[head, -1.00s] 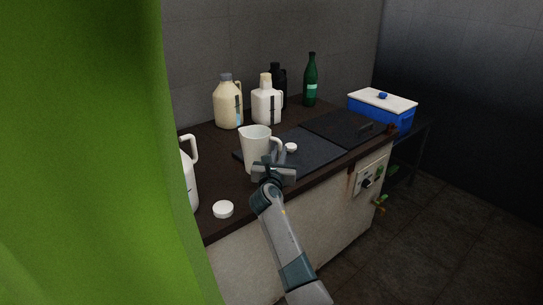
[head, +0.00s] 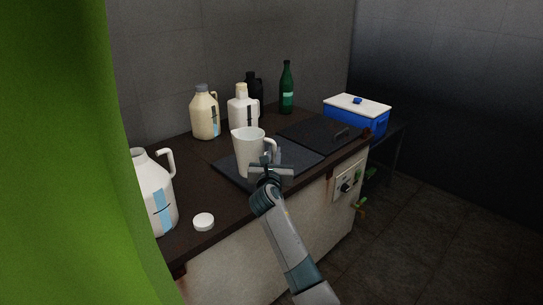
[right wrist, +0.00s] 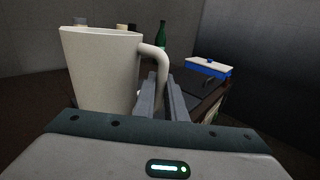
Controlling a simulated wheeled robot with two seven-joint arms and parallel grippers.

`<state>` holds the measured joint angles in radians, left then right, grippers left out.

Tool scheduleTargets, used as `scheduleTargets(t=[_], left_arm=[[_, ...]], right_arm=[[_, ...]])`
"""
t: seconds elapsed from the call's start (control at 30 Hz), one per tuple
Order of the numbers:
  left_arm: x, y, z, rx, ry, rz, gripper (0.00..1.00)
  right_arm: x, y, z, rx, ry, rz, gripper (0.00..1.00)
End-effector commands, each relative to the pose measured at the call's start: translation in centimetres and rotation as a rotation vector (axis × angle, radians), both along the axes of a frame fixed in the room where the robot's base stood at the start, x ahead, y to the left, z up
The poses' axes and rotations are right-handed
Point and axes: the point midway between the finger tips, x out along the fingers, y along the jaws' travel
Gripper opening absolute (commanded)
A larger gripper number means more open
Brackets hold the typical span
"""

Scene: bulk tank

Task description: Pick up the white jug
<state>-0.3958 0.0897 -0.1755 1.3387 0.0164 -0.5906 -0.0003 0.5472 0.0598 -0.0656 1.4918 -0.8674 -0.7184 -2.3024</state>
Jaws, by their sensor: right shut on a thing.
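The white jug (head: 247,155) is an open-topped pitcher, upright over the dark panel on the counter in the head view. Its handle points right, toward my right gripper (head: 268,162). The gripper is shut on the handle. In the right wrist view the jug (right wrist: 101,75) fills the left side, and its handle (right wrist: 155,57) runs down to the two fingers (right wrist: 163,98). The jug's base is partly hidden, so I cannot tell whether it touches the panel. My left gripper is not in view.
A white jug-shaped bottle (head: 155,200) and a white cap (head: 203,222) stand at the near left. A cream bottle (head: 205,116), a white bottle (head: 243,112) and a green bottle (head: 287,90) stand behind. A blue cooler (head: 357,118) is at right. Green cloth covers the left.

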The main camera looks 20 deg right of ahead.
Motion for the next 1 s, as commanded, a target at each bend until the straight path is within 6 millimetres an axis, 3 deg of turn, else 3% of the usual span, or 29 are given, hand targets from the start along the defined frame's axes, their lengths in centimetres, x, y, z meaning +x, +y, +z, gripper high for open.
scheduleTargets(t=[0.77,1.0], left_arm=[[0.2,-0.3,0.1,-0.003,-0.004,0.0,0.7],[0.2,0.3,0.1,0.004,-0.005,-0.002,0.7]], right_arm=[[-0.1,-0.1,0.3,0.001,-0.005,0.002,0.0],[-1.1,0.2,-0.4,-0.001,-0.004,0.011,0.0]])
